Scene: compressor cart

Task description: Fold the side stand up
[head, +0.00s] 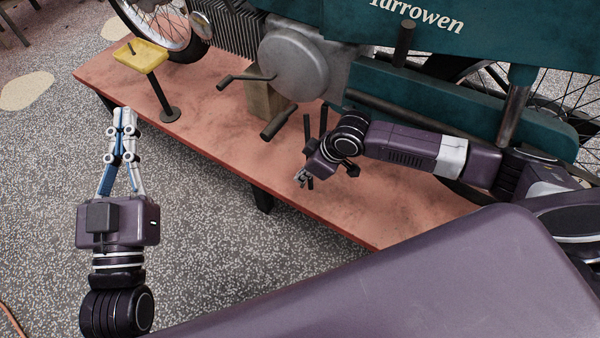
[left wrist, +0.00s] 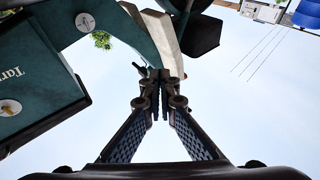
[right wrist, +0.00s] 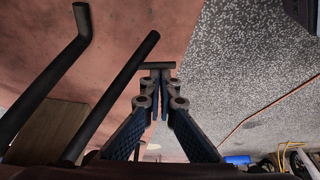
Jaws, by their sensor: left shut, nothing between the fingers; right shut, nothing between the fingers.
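A straight dark rod, which looks like the side stand's leg, slants past the left of the fingers in the right wrist view (right wrist: 112,94). A bent dark rod (right wrist: 50,85) lies left of it. In the head view, dark rods (head: 306,128) show beside my right gripper (head: 301,178), partly hidden by it. I cannot tell which is the stand. My right gripper is shut and empty, low over the platform's near edge; contact with a rod is unclear. My left gripper (head: 125,112) is shut and empty, over the floor left of the platform.
The green motorcycle (head: 465,25) stands on a reddish platform (head: 215,120). A foot peg (head: 278,123) and a lever (head: 245,78) stick out near a wooden block (head: 262,100). A post with a yellow top (head: 140,56) stands at the left. Speckled floor in front is clear.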

